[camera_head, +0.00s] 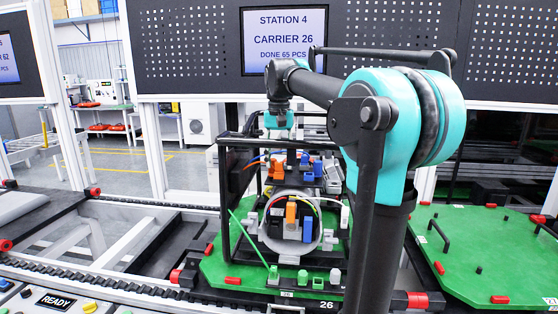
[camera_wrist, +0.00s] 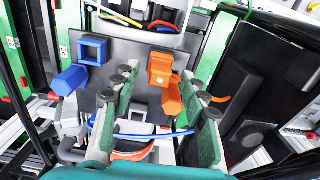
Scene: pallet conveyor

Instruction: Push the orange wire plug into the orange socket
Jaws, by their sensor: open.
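In the wrist view the orange socket (camera_wrist: 160,65) is a blocky piece on a dark panel. The orange plug (camera_wrist: 174,98) lies just below it in the picture and overlaps its lower edge; I cannot tell whether it is inserted. An orange wire (camera_wrist: 221,98) shows beyond the right finger. In the head view my gripper (camera_head: 279,125) is above the black frame, over small orange parts (camera_head: 278,168).
A blue square socket (camera_wrist: 92,50) and a separate blue plug (camera_wrist: 69,80) are left of the fingers. Blue and orange wires cross below. A black frame (camera_head: 222,180) surrounds the work on the green pallet (camera_head: 215,270). A white ring (camera_head: 264,228) stands in front.

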